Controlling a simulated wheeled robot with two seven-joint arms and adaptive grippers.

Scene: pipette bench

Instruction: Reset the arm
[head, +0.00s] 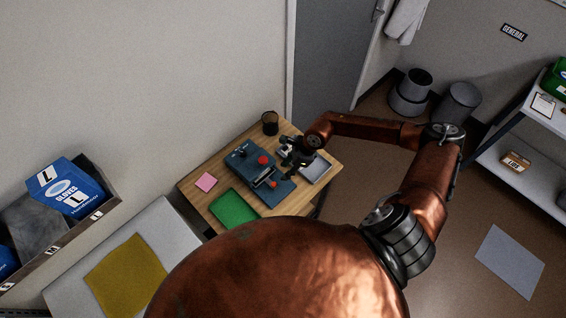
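My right arm reaches in from the right, and its dark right gripper (289,161) is over the wooden table (197,190). The gripper is at the right side of a blue-grey device (252,168) with red knobs. Whether it touches the device, and whether its fingers are open or shut, is too small to tell. A small pale item (284,151) shows beside the gripper, partly hidden by it. My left gripper is not in view. No pipette can be made out clearly.
A green mat (234,208), pink notes (206,182), a dark cup (270,123) and a grey pad (316,170) lie around the device. Glove boxes (68,187) stand at left near a yellow cloth (128,274). Bins (460,103) and a shelf (525,172) are at right.

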